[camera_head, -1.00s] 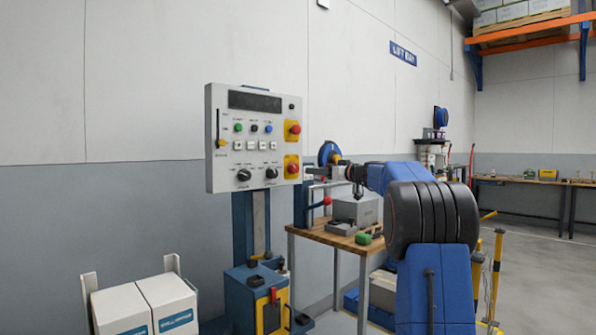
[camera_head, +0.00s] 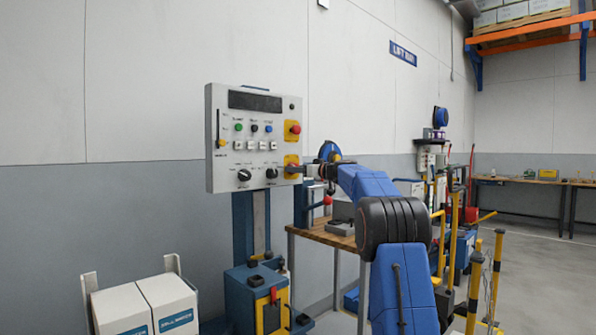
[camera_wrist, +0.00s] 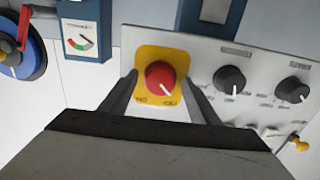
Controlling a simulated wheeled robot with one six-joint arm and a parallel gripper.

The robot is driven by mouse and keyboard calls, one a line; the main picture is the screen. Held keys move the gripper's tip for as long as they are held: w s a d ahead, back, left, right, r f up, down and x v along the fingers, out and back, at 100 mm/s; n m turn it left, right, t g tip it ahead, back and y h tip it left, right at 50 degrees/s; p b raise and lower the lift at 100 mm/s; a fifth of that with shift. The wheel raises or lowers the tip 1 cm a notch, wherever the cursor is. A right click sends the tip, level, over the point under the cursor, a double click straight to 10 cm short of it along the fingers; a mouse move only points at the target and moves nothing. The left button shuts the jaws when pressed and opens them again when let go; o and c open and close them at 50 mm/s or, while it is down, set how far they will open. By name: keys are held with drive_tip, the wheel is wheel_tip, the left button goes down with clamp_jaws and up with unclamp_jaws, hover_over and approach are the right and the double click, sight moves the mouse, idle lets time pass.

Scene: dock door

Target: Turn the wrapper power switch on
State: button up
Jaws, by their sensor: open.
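The grey control panel (camera_head: 220,155) stands at the left-centre in the head view. A red rotary switch on a yellow plate (camera_head: 291,160) is at its lower right, partly covered by my gripper (camera_head: 300,170). In the wrist view, the red switch (camera_wrist: 160,77) sits between my two open fingers (camera_wrist: 158,88), one on each side.
Black knobs (camera_wrist: 229,79) are beside the switch in the wrist view. Above it on the panel is a red button (camera_head: 293,128) on another yellow plate. A wooden table (camera_head: 325,236) stands below my arm. White boxes (camera_head: 122,309) are at lower left.

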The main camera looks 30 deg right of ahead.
drive_tip(key=c, duration=1.1)
drive_tip(key=shift+o, duration=0.2)
drive_tip(key=shift+m, duration=8.9)
